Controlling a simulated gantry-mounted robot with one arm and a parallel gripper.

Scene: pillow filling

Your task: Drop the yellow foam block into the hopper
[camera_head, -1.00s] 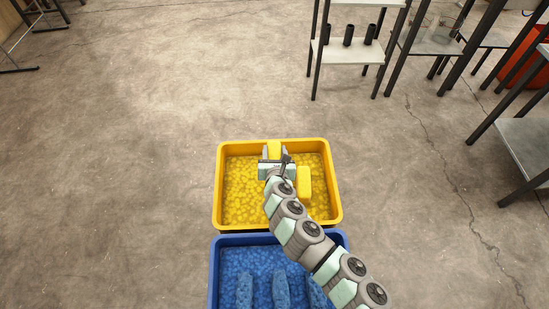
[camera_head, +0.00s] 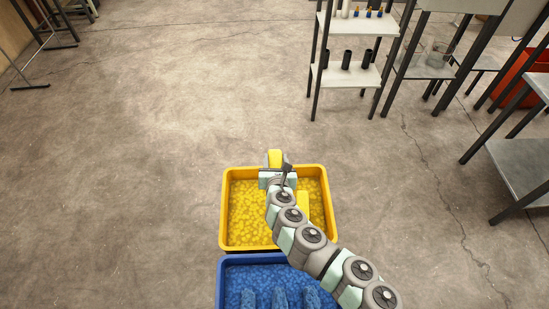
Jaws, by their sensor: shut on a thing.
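My gripper (camera_head: 275,163) is shut on a yellow foam block (camera_head: 274,157) and holds it at the far rim of the yellow bin (camera_head: 226,208), seemingly above it. My wrist and arm hide the near part of the held block. Another yellow foam block (camera_head: 303,204) stands in the bin to the right of my arm, partly hidden by it. Yellow foam bits (camera_head: 248,215) cover the bin floor. I cannot make out a hopper in this view.
A blue bin (camera_head: 221,281) with blue foam bits and several blue pieces is at the bottom. A shelf (camera_head: 345,76) with black cylinders stands at the top right, near metal tables (camera_head: 520,165). The concrete floor ahead and left is clear.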

